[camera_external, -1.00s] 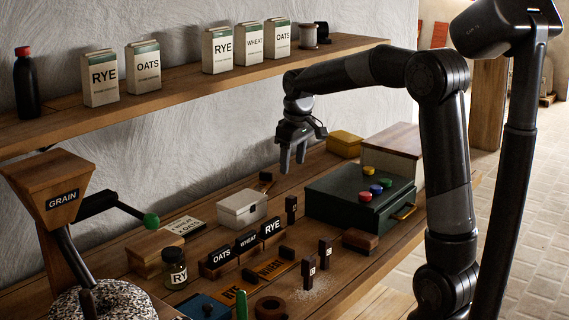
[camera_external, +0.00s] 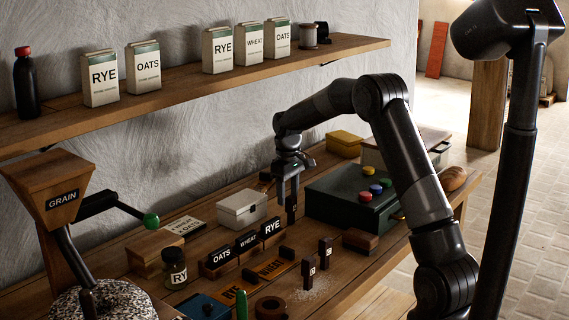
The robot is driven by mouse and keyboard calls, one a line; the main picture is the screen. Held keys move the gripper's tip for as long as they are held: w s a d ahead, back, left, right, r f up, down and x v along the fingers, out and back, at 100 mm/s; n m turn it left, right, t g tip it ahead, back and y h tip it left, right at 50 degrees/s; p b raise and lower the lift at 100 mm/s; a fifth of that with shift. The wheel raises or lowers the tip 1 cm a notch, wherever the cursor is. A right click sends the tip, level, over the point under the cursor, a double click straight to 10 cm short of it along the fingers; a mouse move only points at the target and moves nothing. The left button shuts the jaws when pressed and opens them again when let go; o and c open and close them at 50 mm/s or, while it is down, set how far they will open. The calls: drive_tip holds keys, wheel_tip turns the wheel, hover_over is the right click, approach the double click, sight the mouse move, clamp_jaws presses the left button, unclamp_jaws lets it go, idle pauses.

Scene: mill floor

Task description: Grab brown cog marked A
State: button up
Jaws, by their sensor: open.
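Several small dark brown upright pieces stand on the bench. Two, a front one (camera_external: 309,271) and one behind it to the right (camera_external: 325,253), carry pale letter marks too small to read surely. A third dark brown piece (camera_external: 292,214) stands farther back, left of the green case; no mark on it can be read. I cannot tell which one is marked A. My gripper (camera_external: 287,201) points down at this third piece, with its open fingers at or very near it. The fingers partly hide the piece, and I cannot tell whether they touch it.
The green case (camera_external: 335,208) with coloured knobs stands close right of my gripper. A white box (camera_external: 241,209) and the rack of OATS, WHEAT and RYE signs (camera_external: 222,270) are to the left. A brown block (camera_external: 360,241) lies in front of the case. The shelf (camera_external: 190,84) runs above.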

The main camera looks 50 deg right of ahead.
sight(291, 209)
drive_tip(key=f, duration=0.6)
drive_tip(key=shift+s+d, duration=0.3)
drive_tip(key=shift+s, duration=0.05)
drive_tip(key=shift+r, duration=0.1)
drive_tip(key=c, duration=1)
